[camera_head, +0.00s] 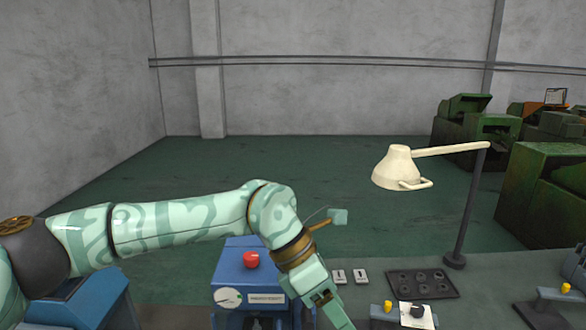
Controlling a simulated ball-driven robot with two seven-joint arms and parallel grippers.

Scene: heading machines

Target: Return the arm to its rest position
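My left arm, pale green with swirls, comes in from the left and reaches across the front of the view. Its wrist bends down to the right, to my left gripper (328,302) at the lower edge, just right of the blue machine housing (240,272). The fingertips are partly cut off by the frame, and I cannot tell whether they are open or hold anything. My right arm and gripper are not in view.
The blue housing carries a red button (251,260) and a white dial (228,297). Right of my gripper lie a dark tray with round recesses (421,284) and a cream lamp (397,168) on a dark post. Green machines (547,195) stand far right. The floor behind is clear.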

